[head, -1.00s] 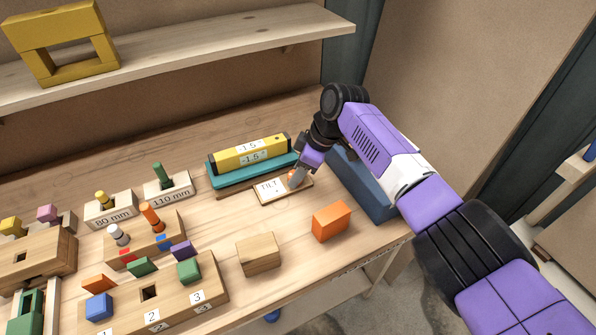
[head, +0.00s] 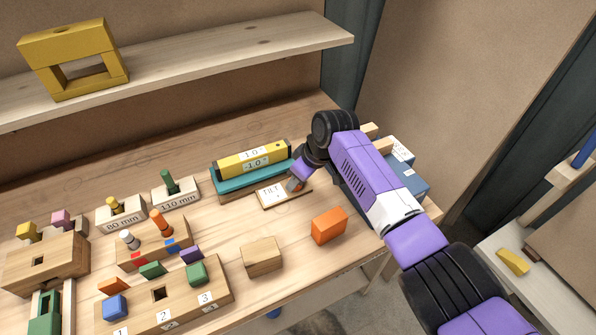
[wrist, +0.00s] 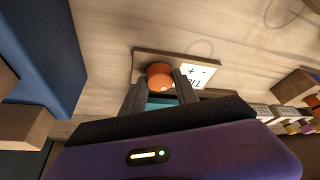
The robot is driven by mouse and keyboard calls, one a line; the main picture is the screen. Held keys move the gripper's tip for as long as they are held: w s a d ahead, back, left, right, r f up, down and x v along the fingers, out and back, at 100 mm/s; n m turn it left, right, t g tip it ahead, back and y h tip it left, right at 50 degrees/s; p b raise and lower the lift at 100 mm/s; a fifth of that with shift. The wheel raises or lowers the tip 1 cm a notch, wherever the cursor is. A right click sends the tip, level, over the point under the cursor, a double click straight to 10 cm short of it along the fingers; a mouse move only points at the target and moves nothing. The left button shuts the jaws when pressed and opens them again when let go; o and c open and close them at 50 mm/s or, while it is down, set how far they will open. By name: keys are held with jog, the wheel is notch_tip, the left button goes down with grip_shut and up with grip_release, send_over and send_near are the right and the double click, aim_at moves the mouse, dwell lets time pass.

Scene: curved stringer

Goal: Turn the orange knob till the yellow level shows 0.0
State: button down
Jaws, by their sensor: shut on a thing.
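The yellow level (head: 236,166) lies on a teal bar (head: 226,184) on the bench. Its labels appear to read -1.0. The orange knob (wrist: 158,74) sits on a small wooden board marked TILT (wrist: 142,64), in front of the level's right end. In the wrist view my gripper (wrist: 160,88) has a finger on each side of the knob and is shut on it. In the head view my gripper (head: 297,184) hides most of the knob.
An orange block (head: 328,226) and a wooden block (head: 262,256) stand in front of the TILT board. A blue box (head: 408,180) is right of my arm. Peg blocks and coloured pieces fill the left of the bench. A shelf (head: 200,62) runs above.

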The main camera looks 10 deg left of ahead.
jog(key=m+p, duration=0.1)
jog(key=m+t+p, duration=0.1)
jog(key=m, duration=0.1)
jog(key=shift+s+a+r+m+h, duration=0.1)
jog(key=shift+s+a+m+h, duration=0.1)
jog(key=shift+m+h, duration=0.15)
jog(key=shift+m+t+h+p, duration=0.55)
jog(key=shift+m+h, duration=0.1)
jog(key=shift+m, duration=1.1)
jog(key=c, duration=0.9)
grip_release()
jog(key=shift+c, duration=0.2)
jog(key=v, duration=0.7)
jog(key=shift+r, duration=0.35)
